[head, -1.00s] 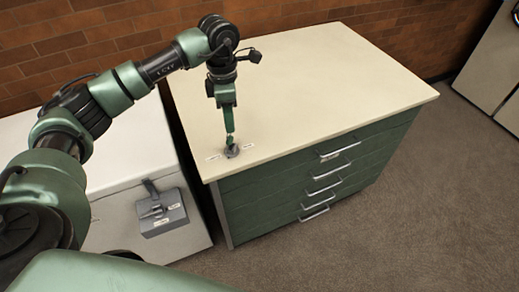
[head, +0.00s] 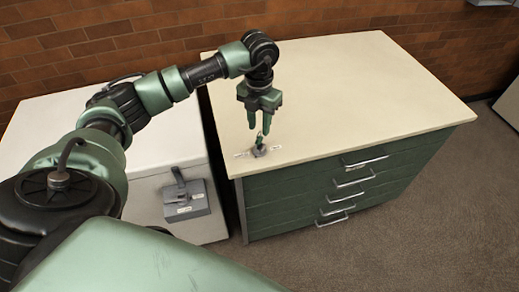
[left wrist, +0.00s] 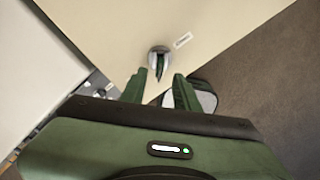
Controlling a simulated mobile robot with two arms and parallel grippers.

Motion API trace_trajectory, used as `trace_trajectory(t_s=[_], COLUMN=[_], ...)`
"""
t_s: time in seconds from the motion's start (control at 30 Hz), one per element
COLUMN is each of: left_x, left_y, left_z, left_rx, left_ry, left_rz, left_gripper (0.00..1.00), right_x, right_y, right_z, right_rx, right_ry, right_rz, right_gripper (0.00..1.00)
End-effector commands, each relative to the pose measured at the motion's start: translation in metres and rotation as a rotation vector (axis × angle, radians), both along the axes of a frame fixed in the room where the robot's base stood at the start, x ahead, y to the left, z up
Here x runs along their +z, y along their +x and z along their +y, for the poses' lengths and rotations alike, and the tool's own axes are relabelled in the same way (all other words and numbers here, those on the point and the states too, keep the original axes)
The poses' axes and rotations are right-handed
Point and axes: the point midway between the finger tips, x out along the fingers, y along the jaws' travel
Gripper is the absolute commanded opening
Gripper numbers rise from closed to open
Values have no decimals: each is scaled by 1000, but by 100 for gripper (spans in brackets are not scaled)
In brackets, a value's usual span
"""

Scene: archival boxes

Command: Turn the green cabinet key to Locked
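The fingers are not closed on the key. My right gripper is not in view.
The green cabinet (head: 290,205) has several drawers with metal handles. A lower white cabinet (head: 165,150) stands to its left, with a grey lever box (head: 186,202) on its front. A brick wall (head: 130,45) is behind. The rest of the cream top is clear.

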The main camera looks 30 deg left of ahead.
Motion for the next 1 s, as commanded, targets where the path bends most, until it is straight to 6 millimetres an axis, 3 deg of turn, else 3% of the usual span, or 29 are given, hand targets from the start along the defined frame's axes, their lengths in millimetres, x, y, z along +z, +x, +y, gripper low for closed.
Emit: trace_trajectory(t_s=[0.1,0.4,0.87,1.0], left_x=[-20,-46,-51,-51], left_y=[0,0,0,0], left_z=[0,0,0,0], left_rx=[0,-1,-2,-2], left_ry=[1,1,0,0], left_rz=[1,0,0,0], left_gripper=[31,31,31,0], right_x=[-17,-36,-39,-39], right_y=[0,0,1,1], right_z=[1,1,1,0], right_rx=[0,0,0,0], right_ry=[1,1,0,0], right_rz=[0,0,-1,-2], right_gripper=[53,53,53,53])
